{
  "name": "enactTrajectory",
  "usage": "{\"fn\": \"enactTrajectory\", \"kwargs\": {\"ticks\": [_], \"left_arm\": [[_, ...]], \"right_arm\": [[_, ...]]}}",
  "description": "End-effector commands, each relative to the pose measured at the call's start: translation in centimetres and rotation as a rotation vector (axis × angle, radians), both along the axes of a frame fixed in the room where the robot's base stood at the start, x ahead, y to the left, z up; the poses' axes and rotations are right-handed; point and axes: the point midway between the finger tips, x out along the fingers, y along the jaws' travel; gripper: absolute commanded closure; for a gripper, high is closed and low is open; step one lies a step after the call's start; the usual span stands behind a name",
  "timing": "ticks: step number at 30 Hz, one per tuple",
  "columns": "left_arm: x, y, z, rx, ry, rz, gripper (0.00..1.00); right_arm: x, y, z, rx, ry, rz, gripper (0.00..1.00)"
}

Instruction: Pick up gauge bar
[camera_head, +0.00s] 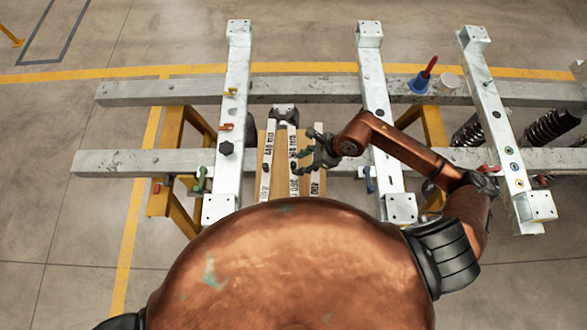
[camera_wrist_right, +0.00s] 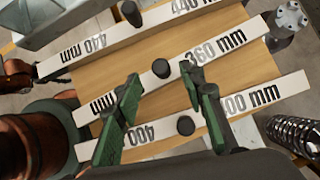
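Three white gauge bars with black length marks and black knobs lie side by side on a wooden board (camera_wrist_right: 192,30). In the right wrist view they are the 440 mm bar (camera_wrist_right: 100,46), the 360 mm bar (camera_wrist_right: 228,46) in the middle and the 400 mm bar (camera_wrist_right: 262,97) nearest the gripper. The board (camera_head: 279,160) also shows in the head view. My right gripper (camera_head: 303,152) is above the bars, open and empty. In the right wrist view its green fingers (camera_wrist_right: 161,76) are spread, with the 360 mm bar's knob showing between the tips. My left gripper is not seen.
A grey metal frame of crossing beams (camera_head: 310,92) on yellow stands (camera_head: 169,135) surrounds the board. A blue holder with a red-handled tool (camera_head: 420,82), a pale cylinder (camera_head: 448,84) and springs (camera_head: 550,126) are at the right.

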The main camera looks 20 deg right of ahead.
Motion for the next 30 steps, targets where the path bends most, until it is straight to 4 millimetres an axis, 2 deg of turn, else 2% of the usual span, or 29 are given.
{"fn": "enactTrajectory", "kwargs": {"ticks": [3, 8, 17, 30], "left_arm": [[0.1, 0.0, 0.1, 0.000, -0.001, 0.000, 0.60], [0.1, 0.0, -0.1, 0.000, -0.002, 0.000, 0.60], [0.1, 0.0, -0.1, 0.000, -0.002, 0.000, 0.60], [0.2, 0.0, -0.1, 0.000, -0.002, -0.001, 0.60]], "right_arm": [[0.9, 1.3, -1.2, 0.004, 0.001, 0.000, 0.63], [1.4, 2.1, -2.9, 0.000, 0.001, 0.001, 0.63], [1.5, 2.2, -3.2, 0.000, -0.001, 0.002, 0.64], [1.4, 2.2, -3.2, 0.000, 0.000, 0.001, 0.94]]}}
